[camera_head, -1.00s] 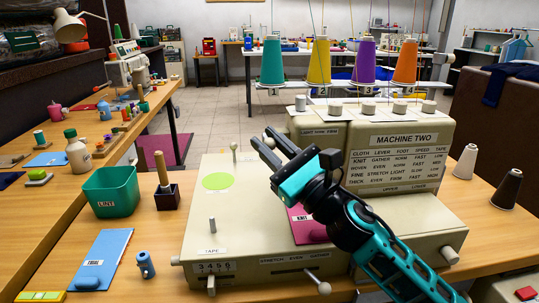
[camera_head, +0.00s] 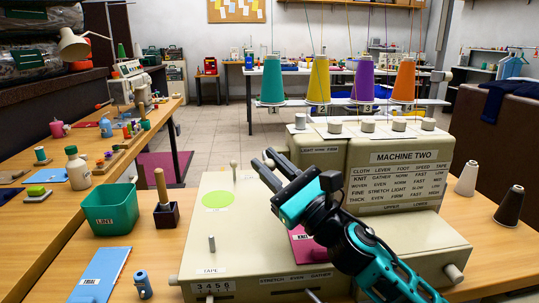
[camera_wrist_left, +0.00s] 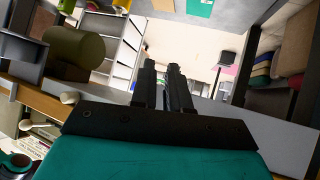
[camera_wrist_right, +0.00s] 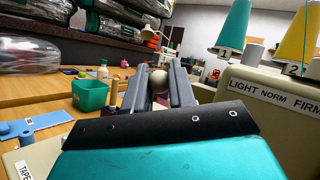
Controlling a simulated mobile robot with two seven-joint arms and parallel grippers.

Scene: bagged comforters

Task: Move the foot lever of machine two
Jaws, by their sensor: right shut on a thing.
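Machine two (camera_head: 408,172) is a cream machine with cone threads above it and a printed settings table on its front. My right gripper (camera_head: 264,160) is at its left side, beside the LIGHT NORM FIRM label (camera_wrist_right: 275,98). In the right wrist view its fingers (camera_wrist_right: 159,82) are closed around a pale round knob (camera_wrist_right: 158,80), which appears to be the foot lever's. The lever's shaft is hidden. My left gripper (camera_wrist_left: 163,88) shows only in its own wrist view, fingers close together with nothing seen between them, away from the machine.
A pale ball-topped post (camera_head: 234,164) stands left of my right gripper. A green LINT bin (camera_head: 112,212), a dark block with a wooden handle (camera_head: 165,214) and a blue card (camera_head: 100,276) lie left of the machine. Two cones (camera_head: 467,178) stand at right.

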